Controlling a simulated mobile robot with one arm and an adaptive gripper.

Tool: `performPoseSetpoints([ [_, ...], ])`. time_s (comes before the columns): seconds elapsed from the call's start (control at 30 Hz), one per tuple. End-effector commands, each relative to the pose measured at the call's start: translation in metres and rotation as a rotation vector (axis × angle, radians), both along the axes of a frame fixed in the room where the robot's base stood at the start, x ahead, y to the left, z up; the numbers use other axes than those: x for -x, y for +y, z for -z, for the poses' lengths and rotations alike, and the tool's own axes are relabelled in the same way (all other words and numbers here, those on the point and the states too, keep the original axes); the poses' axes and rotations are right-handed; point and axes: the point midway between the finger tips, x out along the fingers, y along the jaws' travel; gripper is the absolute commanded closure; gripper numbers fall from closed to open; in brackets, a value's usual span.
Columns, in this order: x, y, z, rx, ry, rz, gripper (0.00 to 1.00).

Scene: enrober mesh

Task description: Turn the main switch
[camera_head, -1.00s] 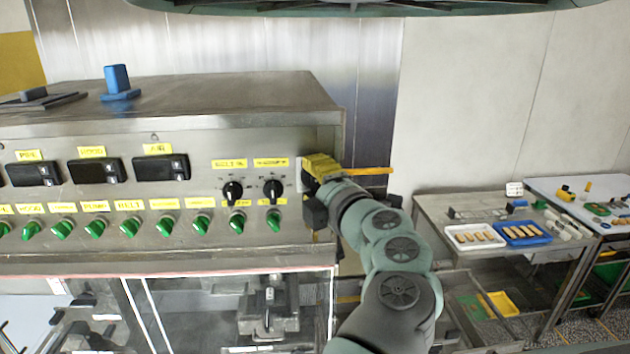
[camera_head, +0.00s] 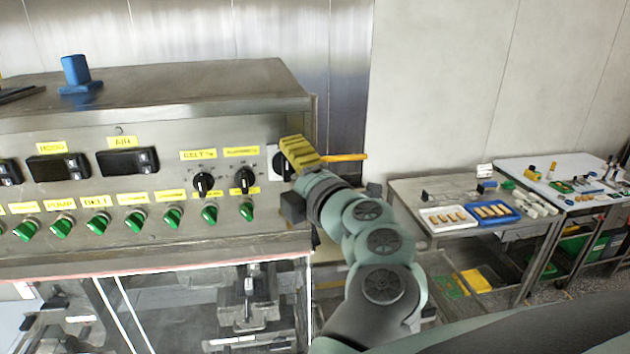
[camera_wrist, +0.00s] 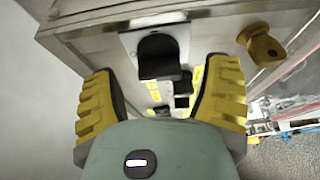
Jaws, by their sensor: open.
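The main switch appears to be the black knob (camera_wrist: 160,58) on a pale square plate (camera_wrist: 128,42), seen in the wrist view. In the head view part of that plate (camera_head: 281,163) shows at the right end of the steel control panel, and my gripper hides most of the switch. My gripper (camera_wrist: 160,72) is open, with one yellow ribbed finger on each side of the black knob in the wrist view. I cannot tell whether the fingers touch it. In the head view my gripper (camera_head: 299,152) is at the panel's right edge.
Two black rotary knobs (camera_head: 203,184) and a row of green switches (camera_head: 173,216) sit left of my gripper. A yellow handle (camera_head: 346,157) sticks out just right of it; it also shows in the wrist view (camera_wrist: 261,44). Tables with trays (camera_head: 447,218) stand at the right.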

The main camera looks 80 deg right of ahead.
Motion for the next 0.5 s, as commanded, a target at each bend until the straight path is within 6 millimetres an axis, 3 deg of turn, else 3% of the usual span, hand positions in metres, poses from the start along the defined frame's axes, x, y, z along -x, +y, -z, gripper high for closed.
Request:
performPoseSetpoints([
  [0.5, 0.063, 0.063, -0.001, 0.000, -0.001, 0.003, 0.24],
])
